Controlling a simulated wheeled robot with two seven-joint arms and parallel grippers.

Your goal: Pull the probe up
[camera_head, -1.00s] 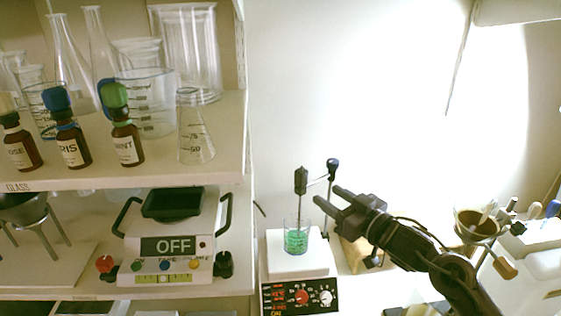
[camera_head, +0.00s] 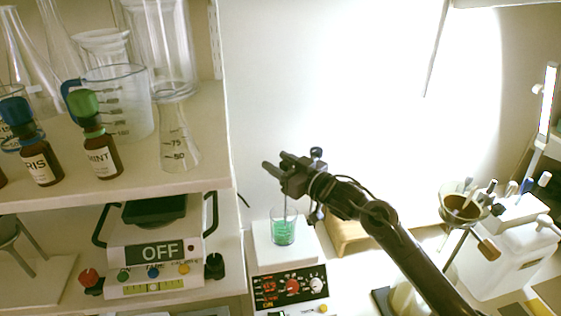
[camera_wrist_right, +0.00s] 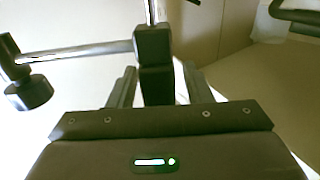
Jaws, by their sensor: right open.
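The probe's dark block (camera_wrist_right: 153,50) shows in the right wrist view, upright, with a metal rod above it. My right gripper (camera_wrist_right: 158,72) is open, with one finger on each side of this block and visible gaps on both sides. In the head view, my right gripper (camera_head: 275,161) is above the beaker (camera_head: 283,229) of green liquid and hides the probe's upper part. The probe's thin rod (camera_head: 286,204) shows below the gripper, leading down to the beaker. The beaker stands on a white hotplate (camera_head: 262,257). My left gripper is not in view.
A support bar (camera_wrist_right: 85,52) joins the probe block from the left in the wrist view. A shelf (camera_head: 130,190) with glassware and bottles stands at left. A funnel (camera_head: 461,202) and a white container (camera_head: 505,255) are at right. The wall behind is clear.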

